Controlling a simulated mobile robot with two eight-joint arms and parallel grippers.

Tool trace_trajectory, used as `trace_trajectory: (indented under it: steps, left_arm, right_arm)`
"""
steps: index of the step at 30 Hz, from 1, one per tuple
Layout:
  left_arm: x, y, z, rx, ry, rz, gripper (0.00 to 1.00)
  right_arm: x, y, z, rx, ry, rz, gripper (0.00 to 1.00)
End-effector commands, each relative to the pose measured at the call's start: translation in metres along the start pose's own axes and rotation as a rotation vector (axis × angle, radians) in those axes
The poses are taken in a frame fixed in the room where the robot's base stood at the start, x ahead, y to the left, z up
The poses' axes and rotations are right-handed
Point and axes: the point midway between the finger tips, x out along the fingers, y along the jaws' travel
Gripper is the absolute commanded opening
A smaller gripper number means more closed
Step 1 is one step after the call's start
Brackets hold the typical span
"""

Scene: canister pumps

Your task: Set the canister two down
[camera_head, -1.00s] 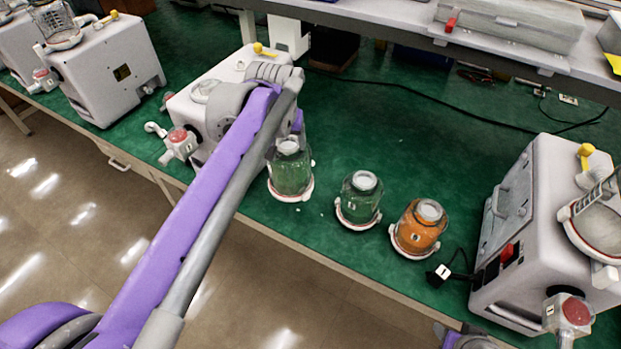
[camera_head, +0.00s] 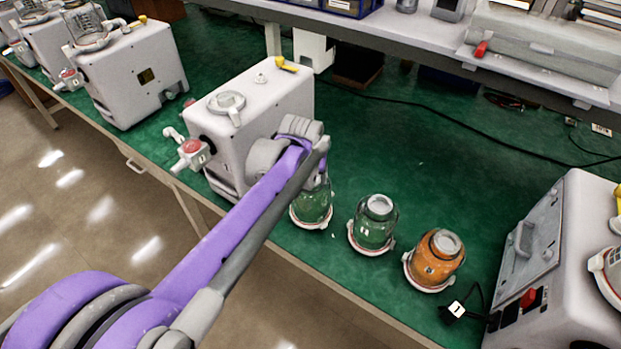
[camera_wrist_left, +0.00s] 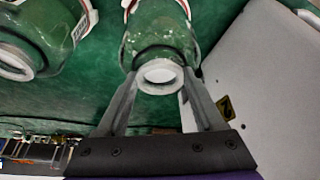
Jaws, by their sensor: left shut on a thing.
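My left gripper (camera_head: 320,172) is shut on a green glass canister (camera_head: 313,205) with a white base ring. In the left wrist view the two fingers (camera_wrist_left: 162,78) sit on either side of this canister's pale neck (camera_wrist_left: 160,72). The held canister is upright beside a white pump machine; I cannot tell whether its base touches the bench. Its number is not readable. A second green canister (camera_head: 374,222) stands just to its right, and an orange canister (camera_head: 434,262) stands further right. My right gripper is not in view.
A white pump machine (camera_head: 265,105) stands directly left of the held canister. A shelf (camera_head: 390,35) runs above the back.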

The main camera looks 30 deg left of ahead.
Motion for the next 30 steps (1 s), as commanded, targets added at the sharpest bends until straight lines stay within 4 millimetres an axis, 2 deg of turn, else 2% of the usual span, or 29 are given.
trace_trajectory:
  steps: [14,15,19,30]
  left_arm:
    - [0.0096,0.0000,0.0041,0.000,0.001,0.000,0.00]
    - [0.0092,0.0000,0.0038,0.000,0.000,0.000,0.76]
    - [0.0088,0.0000,0.0037,0.000,0.000,0.000,0.99]
    - [0.0030,0.0000,0.0020,0.000,0.001,0.000,0.99]
  right_arm:
    - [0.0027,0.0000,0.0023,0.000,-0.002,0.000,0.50]
    - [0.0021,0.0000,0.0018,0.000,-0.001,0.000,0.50]
    - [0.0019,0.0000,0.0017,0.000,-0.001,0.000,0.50]
    - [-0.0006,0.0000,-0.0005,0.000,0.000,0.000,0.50]
